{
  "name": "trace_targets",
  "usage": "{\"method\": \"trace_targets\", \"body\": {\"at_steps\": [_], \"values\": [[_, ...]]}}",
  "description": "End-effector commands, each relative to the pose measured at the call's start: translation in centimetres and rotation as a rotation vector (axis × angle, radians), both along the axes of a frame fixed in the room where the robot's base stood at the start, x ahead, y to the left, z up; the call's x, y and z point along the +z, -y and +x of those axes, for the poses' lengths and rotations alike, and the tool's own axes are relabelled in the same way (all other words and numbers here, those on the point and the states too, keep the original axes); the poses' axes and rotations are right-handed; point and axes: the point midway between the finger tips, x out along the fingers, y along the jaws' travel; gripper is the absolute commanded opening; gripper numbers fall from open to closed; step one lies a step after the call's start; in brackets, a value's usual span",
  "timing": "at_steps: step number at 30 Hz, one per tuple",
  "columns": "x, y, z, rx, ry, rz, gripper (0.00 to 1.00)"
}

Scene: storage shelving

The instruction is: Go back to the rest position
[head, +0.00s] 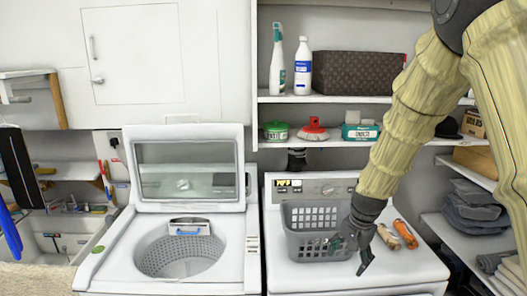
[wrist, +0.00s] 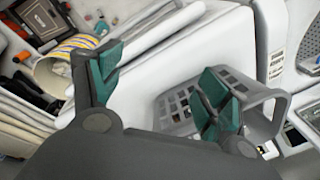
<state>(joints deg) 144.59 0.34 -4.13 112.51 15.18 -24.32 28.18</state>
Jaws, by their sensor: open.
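My gripper (head: 350,243) is in front of the grey basket (head: 304,247) on top of the right-hand white machine in the head view. My arm, in a pale yellow sleeve, reaches down from the upper right. In the wrist view my gripper (wrist: 160,85) has its two green-padded fingers spread wide, with nothing between them. The grey basket (wrist: 263,110) lies behind the right finger there. Whether the gripper touches the basket is hard to tell.
An open-lidded washer (head: 108,262) stands to the left. Orange-handled tools (head: 405,234) lie right of the basket. Shelves above hold a spray bottle (head: 278,62), a white bottle (head: 302,68) and a brown box (head: 357,73). Folded dark cloths (head: 475,209) fill the right shelf.

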Motion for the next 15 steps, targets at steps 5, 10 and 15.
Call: {"method": "trace_targets", "body": {"at_steps": [5,10,15], "values": [[-10.4,0.5,-4.1,0.089,-0.037,-0.054,0.76],[-18.6,0.8,-8.7,0.187,-0.059,-0.097,0.76],[-25.9,0.8,-14.1,0.292,-0.081,-0.126,0.76]]}}
